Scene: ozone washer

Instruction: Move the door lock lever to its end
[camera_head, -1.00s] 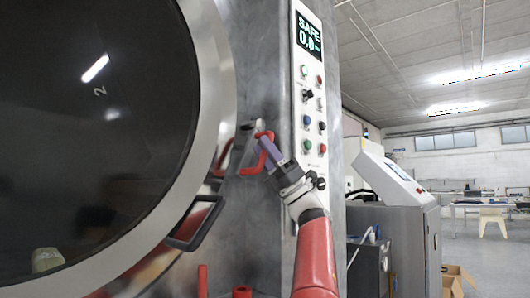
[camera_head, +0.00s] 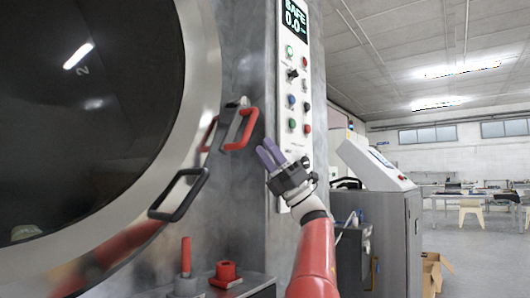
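The door lock lever (camera_head: 244,129) is a red, bracket-shaped grip on a grey metal piece (camera_head: 231,112), beside the rim of the large round door. My gripper (camera_head: 267,152) has purple fingers pointing up and left. It is just right of and below the red grip, apart from it in the picture. A narrow gap shows between the two fingers, with nothing held in it. The depth between fingers and lever cannot be told.
A dark handle (camera_head: 180,195) sticks out from the round door (camera_head: 90,120) at lower left. A control panel (camera_head: 294,95) with buttons stands close behind my gripper. Red fittings (camera_head: 225,274) sit below. A grey console (camera_head: 375,170) stands at the right, with open floor beyond.

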